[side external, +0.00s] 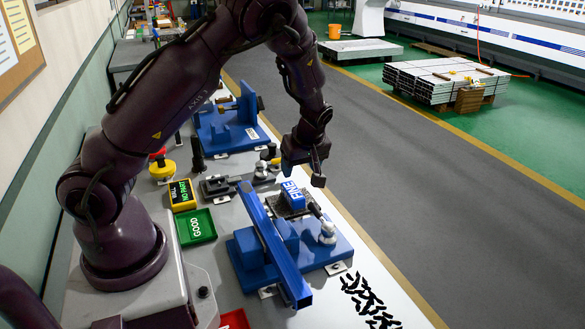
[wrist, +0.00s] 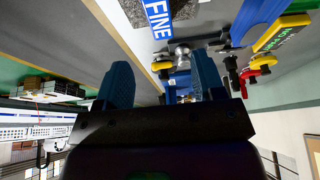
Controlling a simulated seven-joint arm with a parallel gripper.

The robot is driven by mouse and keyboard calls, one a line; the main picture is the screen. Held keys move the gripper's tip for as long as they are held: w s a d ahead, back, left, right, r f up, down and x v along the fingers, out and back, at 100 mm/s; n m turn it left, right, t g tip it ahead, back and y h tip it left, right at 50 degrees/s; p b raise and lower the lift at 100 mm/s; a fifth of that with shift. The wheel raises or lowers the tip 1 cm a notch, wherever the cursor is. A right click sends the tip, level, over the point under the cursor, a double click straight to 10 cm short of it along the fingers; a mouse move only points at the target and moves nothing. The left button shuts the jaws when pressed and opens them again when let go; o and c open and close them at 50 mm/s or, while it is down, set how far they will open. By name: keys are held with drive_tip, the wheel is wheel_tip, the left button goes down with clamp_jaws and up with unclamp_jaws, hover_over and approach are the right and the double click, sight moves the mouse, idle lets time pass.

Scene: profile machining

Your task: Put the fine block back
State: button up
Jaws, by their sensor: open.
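The fine block (side external: 292,195), blue with a white FINE label, sits on a dark base beside the blue profile bar (side external: 272,245) in the side view. Its FINE label also shows at the top of the wrist view (wrist: 158,17). My gripper (side external: 304,172) is open and empty, apart from the block and above it in the side view. In the wrist view its two blue fingers (wrist: 162,82) are spread, with nothing held between them. The block's underside is hidden.
The blue fixture (side external: 338,246) holds the bar, with a silver-knobbed clamp (side external: 327,234) close to the block. A green GOOD tray (side external: 196,227) and a yellow counter box (side external: 182,196) stand left. Black chips (side external: 369,302) lie front right. Another blue fixture (side external: 226,125) stands behind.

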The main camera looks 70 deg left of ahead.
drive_tip(key=s+d+r+m+t+h, duration=0.25)
drive_tip(key=s+d+r+m, duration=0.35)
drive_tip(key=r, duration=0.3)
drive_tip(key=s+d+r+m+t+h, duration=0.1)
drive_tip(key=s+d+r+m+h, duration=0.2)
drive_tip(key=d+r+m, duration=0.45)
drive_tip(key=s+d+r+m+t, duration=0.2)
drive_tip(key=s+d+r+m, duration=0.1)
drive_tip(key=s, duration=0.5)
wheel_tip(320, 180, up, 2)
drive_tip(key=shift+s+d+r+m+y, duration=0.25)
drive_tip(key=shift+d+m+y, duration=0.2)
drive_tip(key=shift+m, duration=0.3)
